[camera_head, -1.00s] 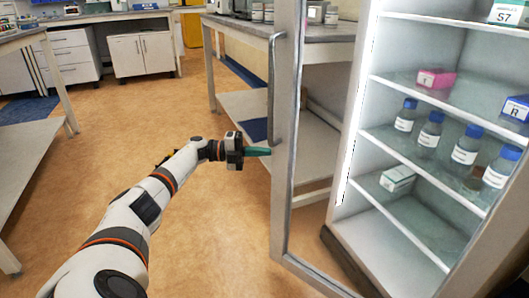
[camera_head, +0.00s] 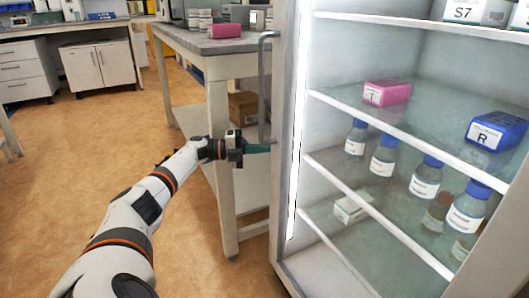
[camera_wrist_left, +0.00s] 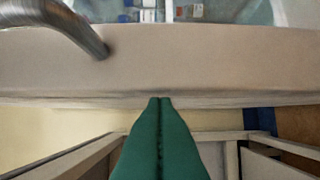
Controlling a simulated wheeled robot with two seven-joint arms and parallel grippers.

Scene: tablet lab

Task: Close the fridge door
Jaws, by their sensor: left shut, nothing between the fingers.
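The fridge (camera_head: 340,272) stands at the right, with lit shelves behind a glass door. The door's pale free edge (camera_head: 284,190) is upright and overlaps the left front side of the fridge; I cannot tell if any gap remains. Its grey bar handle (camera_head: 264,85) shows above my gripper, and also at the upper left in the left wrist view (camera_wrist_left: 75,28). My left gripper (camera_head: 268,147) has its green fingers shut and empty, tips at the door's edge below the handle. In the wrist view the fingertips (camera_wrist_left: 160,101) meet or nearly meet the door frame (camera_wrist_left: 200,65); contact is unclear. My right gripper is not in view.
A lab table (camera_head: 200,44) with a pink box (camera_head: 225,31) stands behind my left gripper, its legs close to my forearm. Bottles and boxes sit on the fridge shelves, including a blue box (camera_head: 495,130). The floor at left is clear.

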